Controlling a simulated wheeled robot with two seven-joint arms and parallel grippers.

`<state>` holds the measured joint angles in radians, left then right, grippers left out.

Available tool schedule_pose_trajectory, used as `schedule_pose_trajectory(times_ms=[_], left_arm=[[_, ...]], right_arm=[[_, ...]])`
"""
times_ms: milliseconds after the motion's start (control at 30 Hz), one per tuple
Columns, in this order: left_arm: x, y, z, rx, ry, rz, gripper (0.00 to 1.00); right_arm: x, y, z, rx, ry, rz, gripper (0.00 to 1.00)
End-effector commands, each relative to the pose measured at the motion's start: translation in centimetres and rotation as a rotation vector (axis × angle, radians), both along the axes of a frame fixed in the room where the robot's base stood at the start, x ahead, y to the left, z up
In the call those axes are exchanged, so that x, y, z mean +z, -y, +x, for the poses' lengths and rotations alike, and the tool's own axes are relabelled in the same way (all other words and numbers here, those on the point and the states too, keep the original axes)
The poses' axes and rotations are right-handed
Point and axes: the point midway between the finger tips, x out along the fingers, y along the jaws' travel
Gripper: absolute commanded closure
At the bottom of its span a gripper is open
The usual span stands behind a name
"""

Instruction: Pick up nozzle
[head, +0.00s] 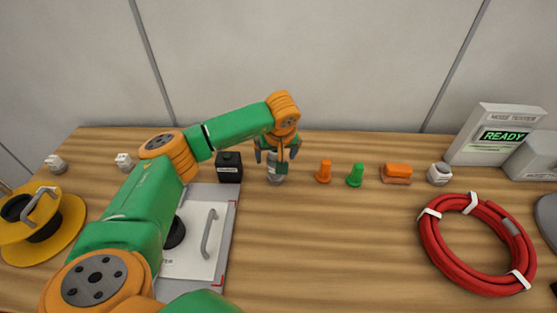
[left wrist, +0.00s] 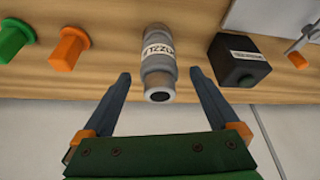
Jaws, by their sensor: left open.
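The nozzle (head: 276,181) is a grey cylinder standing on the wooden table near the back. In the left wrist view the nozzle (left wrist: 158,62) shows a white label and a dark round opening facing the camera. My left gripper (head: 278,154) points down over it and partly covers it in the head view. In the left wrist view my left gripper (left wrist: 160,74) is open, with one dark finger on each side of the nozzle's near end. A gap shows between each finger and the nozzle. My right gripper is not in view.
A black box (head: 229,168) stands close left of the nozzle. An orange peg (head: 324,172) and a green peg (head: 356,175) stand to its right, then an orange block (head: 397,173). A red hose coil (head: 431,250) lies at right. The table's middle is clear.

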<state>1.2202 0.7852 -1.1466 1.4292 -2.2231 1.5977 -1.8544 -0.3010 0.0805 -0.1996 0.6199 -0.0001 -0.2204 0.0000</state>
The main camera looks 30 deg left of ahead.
Motion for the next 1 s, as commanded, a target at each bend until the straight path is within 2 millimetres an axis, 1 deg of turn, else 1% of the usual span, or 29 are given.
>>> schedule_pose_trajectory(times_ms=[33, 100, 167, 367, 400, 467, 500, 567, 600, 667, 700, 733, 767, 1000], left_arm=[[-0.6, -0.2, 0.0, 0.002, -0.006, -0.001, 0.05], [-1.9, -0.5, 0.4, 0.003, -0.004, -0.002, 0.05], [-2.6, -0.7, 0.6, 0.002, -0.003, -0.003, 0.05], [-2.9, -0.7, 0.8, 0.0, 0.001, -0.004, 0.05], [-2.9, -0.7, 0.8, 0.0, 0.001, -0.004, 0.08], [-2.9, -0.7, 0.8, 0.001, 0.001, -0.004, 0.24], [-2.9, -0.7, 0.8, 0.001, 0.001, -0.004, 0.35], [-2.9, -0.7, 0.7, 0.001, 0.001, -0.004, 0.51], [-2.9, -0.7, 0.7, 0.001, 0.001, -0.004, 0.62], [-2.9, -0.7, 0.7, 0.001, 0.0, -0.003, 0.78], [-2.9, -0.7, 0.7, 0.001, 0.001, -0.004, 0.89], [-2.9, -0.7, 0.7, 0.001, 0.001, -0.004, 0.97], [-2.9, -0.7, 0.7, 0.002, 0.001, -0.004, 1.0], [-2.8, -0.7, 0.8, 0.001, 0.004, -0.004, 1.0]], right_arm=[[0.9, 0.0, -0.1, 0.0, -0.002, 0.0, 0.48], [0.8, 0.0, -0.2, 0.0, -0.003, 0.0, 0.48], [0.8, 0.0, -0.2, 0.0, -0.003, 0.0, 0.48], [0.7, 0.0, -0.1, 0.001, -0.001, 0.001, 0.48], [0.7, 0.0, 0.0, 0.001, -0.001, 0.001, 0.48], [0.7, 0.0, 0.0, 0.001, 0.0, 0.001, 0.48], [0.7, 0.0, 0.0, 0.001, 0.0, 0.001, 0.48], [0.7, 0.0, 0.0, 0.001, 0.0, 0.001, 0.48], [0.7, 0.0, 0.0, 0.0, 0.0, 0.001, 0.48], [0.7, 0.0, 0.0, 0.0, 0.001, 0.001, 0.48], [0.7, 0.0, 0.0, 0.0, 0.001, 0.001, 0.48], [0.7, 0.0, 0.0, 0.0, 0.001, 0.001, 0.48], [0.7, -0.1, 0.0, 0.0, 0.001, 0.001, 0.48], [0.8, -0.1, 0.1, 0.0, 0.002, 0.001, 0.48]])
